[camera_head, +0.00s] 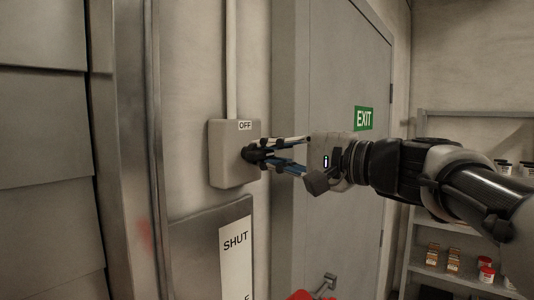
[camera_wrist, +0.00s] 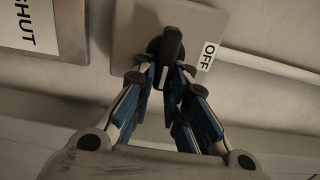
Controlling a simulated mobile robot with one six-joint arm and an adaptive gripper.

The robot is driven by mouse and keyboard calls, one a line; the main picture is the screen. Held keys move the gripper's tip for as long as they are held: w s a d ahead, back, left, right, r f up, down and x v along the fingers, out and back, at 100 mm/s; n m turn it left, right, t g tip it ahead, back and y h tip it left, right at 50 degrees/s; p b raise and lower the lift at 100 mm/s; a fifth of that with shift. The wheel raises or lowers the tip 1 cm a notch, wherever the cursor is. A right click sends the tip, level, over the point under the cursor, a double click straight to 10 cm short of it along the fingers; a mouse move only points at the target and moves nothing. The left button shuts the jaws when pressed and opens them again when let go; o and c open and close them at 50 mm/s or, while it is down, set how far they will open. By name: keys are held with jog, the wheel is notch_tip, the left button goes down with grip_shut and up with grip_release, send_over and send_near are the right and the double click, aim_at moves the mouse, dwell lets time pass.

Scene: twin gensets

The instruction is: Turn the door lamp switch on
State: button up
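The door lamp switch is a grey box (camera_head: 227,160) on the wall left of the door, with an "OFF" label (camera_head: 245,126) at its top. In the wrist view the box (camera_wrist: 125,25) carries a black knob (camera_wrist: 171,48) with a light line on it, and the "OFF" label (camera_wrist: 208,55) lies to its right. My gripper (camera_head: 255,156) reaches the knob from the right in the head view. In the wrist view its two blue-sided fingers (camera_wrist: 163,76) stand on either side of the knob's near end. A small gap seems to show between fingertips and knob; contact is unclear.
A grey door (camera_head: 345,90) with a green EXIT sign (camera_head: 363,118) stands behind my arm. A "SHUT" placard (camera_head: 236,262) is below the box. A conduit (camera_head: 231,60) runs up from it. Shelves (camera_head: 440,277) with jars are at right. A red object (camera_head: 301,295) shows at the bottom.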

jog(key=o, duration=0.4)
jog(key=v, duration=1.2)
